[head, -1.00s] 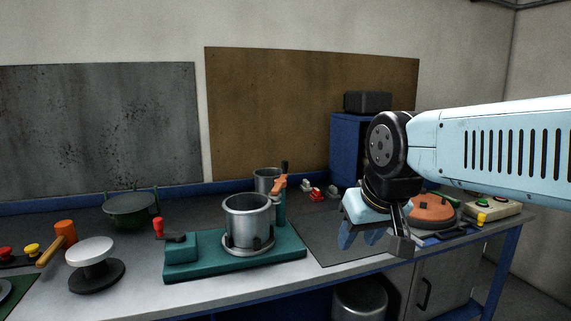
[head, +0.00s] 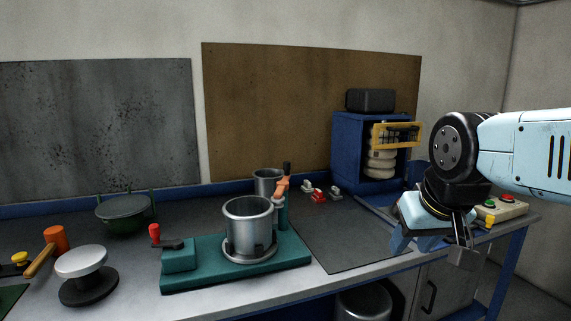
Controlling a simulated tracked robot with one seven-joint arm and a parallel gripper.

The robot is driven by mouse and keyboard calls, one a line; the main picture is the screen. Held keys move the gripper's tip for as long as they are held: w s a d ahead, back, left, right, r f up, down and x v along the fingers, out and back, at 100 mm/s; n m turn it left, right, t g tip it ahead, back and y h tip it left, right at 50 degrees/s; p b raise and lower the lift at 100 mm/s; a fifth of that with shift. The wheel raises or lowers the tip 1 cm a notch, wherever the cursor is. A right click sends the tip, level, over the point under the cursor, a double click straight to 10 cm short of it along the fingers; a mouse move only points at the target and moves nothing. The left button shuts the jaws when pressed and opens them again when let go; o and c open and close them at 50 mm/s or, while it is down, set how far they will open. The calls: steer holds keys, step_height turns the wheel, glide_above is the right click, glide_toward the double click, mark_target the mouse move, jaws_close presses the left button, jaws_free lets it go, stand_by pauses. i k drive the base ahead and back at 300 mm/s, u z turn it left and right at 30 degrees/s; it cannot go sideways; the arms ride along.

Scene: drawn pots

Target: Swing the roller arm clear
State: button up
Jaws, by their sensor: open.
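The roller arm (head: 281,187) is an orange piece with a dark upper end. It is on a teal post (head: 283,218) at the right of a metal pot (head: 248,221), and its orange part is close to the pot's right rim. The pot stands upright in a ring on a teal base (head: 210,277). A red-handled crank (head: 155,234) is at the base's left end. My gripper (head: 432,246) is open and empty, pointing down over the right part of the bench, well to the right of the roller arm.
A second metal pot (head: 266,180) stands behind. A blue cabinet (head: 346,155) with a yellow mesh door (head: 398,135) is at the back right. A button box (head: 508,210) is beyond my gripper. A dark mat (head: 345,242) lies bare between base and gripper. A white-topped stand (head: 82,262) is left.

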mark_target(283, 186)
steer(key=z, duration=0.05)
steer(key=i, duration=1)
steer(key=u, duration=0.05)
